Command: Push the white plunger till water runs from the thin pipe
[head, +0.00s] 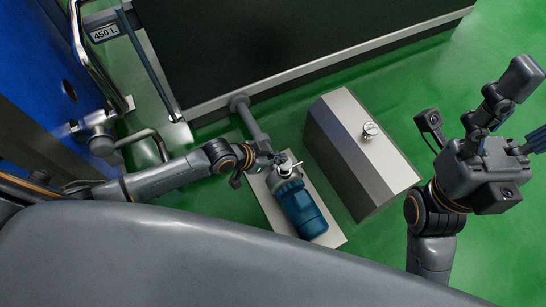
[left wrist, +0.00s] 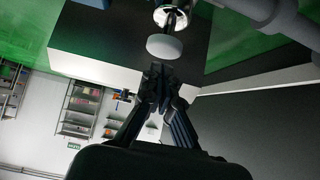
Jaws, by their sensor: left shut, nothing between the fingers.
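The white plunger (left wrist: 164,47) is a round white disc on a shiny metal stem in the left wrist view. My left gripper (left wrist: 160,78) is shut and empty, its fingertips just below the disc in the picture; I cannot tell whether they touch it. The thin pipe cannot be made out surely. My right gripper (head: 508,108) is raised at the right, open and empty, far from the pump.
A grey metal box (head: 385,160) with a metal knob (head: 370,131) on top stands right of the pump. A thick grey pipe (head: 252,122) runs from the pump to a large dark-topped tank (head: 270,40). Bent pipes (head: 148,140) stand at left. Green floor (head: 455,90) is free at right.

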